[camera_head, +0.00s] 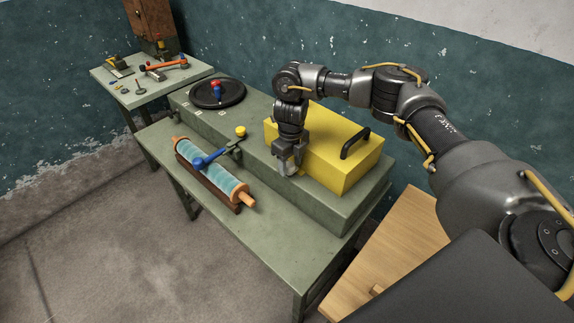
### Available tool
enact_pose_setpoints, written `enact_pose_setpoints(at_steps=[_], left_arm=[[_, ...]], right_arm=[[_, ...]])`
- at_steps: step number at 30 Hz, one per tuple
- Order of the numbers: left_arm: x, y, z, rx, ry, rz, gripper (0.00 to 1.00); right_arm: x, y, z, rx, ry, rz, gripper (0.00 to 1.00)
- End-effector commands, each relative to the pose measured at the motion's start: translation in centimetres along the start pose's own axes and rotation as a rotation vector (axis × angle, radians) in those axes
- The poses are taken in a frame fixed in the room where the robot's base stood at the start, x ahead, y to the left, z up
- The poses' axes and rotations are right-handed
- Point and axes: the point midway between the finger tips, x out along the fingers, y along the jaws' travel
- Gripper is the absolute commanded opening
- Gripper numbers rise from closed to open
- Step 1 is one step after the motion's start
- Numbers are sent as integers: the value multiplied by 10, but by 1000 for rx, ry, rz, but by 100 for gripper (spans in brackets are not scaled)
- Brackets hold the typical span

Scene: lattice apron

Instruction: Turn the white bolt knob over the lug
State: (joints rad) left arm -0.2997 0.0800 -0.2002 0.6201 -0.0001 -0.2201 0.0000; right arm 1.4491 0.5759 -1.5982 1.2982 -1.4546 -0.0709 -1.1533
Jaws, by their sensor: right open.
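My right gripper (287,165) points down at the front left side of the yellow box (338,150), low and close to the raised green ledge. It is open. I cannot make out the white bolt knob or the lug. The gripper covers part of the box's front face, and the pale bits by its fingers are too small to tell apart. I cannot tell whether the fingers touch the box. My left gripper is not in view.
A black handle (355,143) tops the box. Left of the gripper are a blue-handled lever (212,157), a yellow knob (240,131) and a teal roller (212,172). A black disc (217,93) carries a red-and-blue knob. The green table's front right (290,230) is clear.

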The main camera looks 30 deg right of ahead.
Motion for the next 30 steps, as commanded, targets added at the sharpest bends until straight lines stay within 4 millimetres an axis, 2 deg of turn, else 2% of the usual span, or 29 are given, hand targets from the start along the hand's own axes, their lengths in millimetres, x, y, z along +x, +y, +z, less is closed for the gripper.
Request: enact_pose_setpoints(at_steps=[8,19,23,30], left_arm=[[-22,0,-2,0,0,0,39],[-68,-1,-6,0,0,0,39],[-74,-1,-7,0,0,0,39],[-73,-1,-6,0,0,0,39]], right_arm=[[-25,-1,0,1,-2,-2,52],[-73,-2,-3,4,1,-1,52],[-79,-2,-4,5,2,0,52],[-78,-2,-4,5,2,0,52]])
